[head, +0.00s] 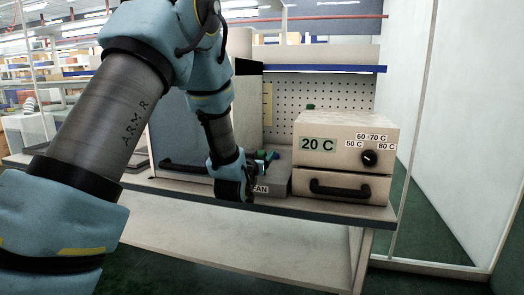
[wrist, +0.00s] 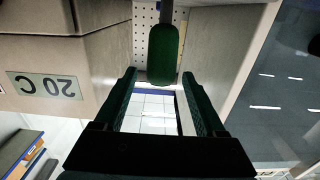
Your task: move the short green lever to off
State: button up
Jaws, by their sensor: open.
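The short green lever (wrist: 163,52) is a rounded green handle on a grey stem. In the wrist view it is at the top middle, its near end between my gripper's fingertips. My gripper (wrist: 159,76) is open, a dark finger on each side, with gaps to the handle. In the head view my gripper (head: 268,156) is at the grey box labelled FAN (head: 275,181), beside a small patch of green. My wrist and fingers hide most of the lever there. I cannot tell whether anything touches the lever.
A beige box (head: 327,158) with a 20 C display, a black dial and a drawer handle stands right of the FAN box. A green knob (head: 310,107) shows above it. A pegboard (head: 330,92) is behind. The bench's front edge (head: 330,211) runs below.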

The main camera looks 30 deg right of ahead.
jog(key=shift+x, duration=1.05)
grip_shut()
dwell(0.7)
